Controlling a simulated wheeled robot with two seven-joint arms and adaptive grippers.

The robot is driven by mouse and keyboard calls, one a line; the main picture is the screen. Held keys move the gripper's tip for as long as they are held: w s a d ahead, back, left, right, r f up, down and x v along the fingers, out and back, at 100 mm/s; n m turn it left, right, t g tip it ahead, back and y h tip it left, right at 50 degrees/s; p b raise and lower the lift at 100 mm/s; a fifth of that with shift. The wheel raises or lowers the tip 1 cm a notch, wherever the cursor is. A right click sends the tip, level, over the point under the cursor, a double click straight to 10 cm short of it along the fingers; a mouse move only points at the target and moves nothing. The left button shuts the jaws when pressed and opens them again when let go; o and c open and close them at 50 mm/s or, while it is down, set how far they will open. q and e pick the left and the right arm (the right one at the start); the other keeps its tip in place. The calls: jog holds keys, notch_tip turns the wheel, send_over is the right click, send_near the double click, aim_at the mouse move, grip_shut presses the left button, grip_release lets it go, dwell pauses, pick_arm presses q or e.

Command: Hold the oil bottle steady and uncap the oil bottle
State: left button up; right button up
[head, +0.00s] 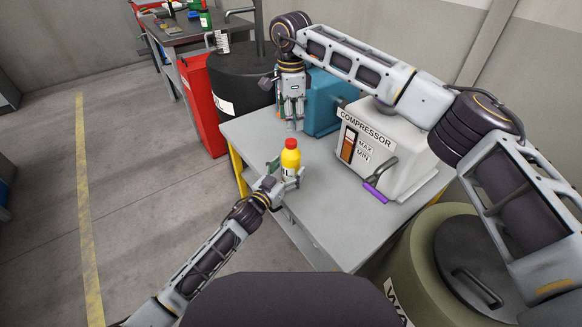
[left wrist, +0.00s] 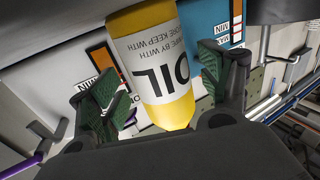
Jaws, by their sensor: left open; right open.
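The yellow oil bottle (head: 291,160) with a red cap (head: 291,143) stands upright on the grey table. My left gripper (head: 286,176) is open, its fingers on either side of the bottle's lower part. In the left wrist view the bottle (left wrist: 150,75), with its white OIL label, lies between the green-padded fingers of the left gripper (left wrist: 165,95). A gap shows on the left side; contact on the right side is unclear. My right gripper (head: 291,118) is open and empty, pointing down above the table behind the bottle.
The grey table (head: 250,142) is clear left of the bottle. A blue machine (head: 325,103) stands behind. A dark barrel (head: 240,80) and red cabinet (head: 203,105) are beyond the table.

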pick_arm(q)
jog(key=shift+x, duration=1.3)
jog(key=shift+c, duration=0.3)
